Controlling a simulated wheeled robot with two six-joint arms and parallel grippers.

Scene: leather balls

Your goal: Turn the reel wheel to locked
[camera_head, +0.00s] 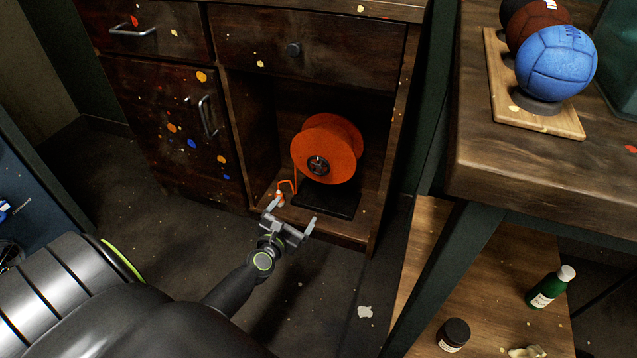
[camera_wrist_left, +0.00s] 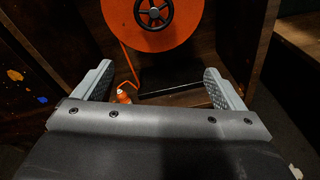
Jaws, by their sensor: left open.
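An orange reel (camera_head: 335,140) stands on a black base (camera_head: 330,197) in the open niche of a dark wooden cabinet. Its small dark spoked wheel (camera_head: 318,166) is at the centre of the reel's front face. In the left wrist view the spoked wheel (camera_wrist_left: 153,12) shows at the top, above the fingers, on the orange reel (camera_wrist_left: 172,38). My left gripper (camera_head: 291,215) is in front of and below the reel, apart from it. Its fingers are spread and empty, as the left wrist view (camera_wrist_left: 158,88) also shows. My right gripper is not in view.
A small orange nozzle (camera_head: 280,197) on an orange hose lies on the niche floor, left of the base. The niche's side walls (camera_head: 386,150) bound the space. At right, a wooden table (camera_head: 540,165) holds balls, including a blue ball (camera_head: 556,63); a green bottle (camera_head: 549,287) stands below.

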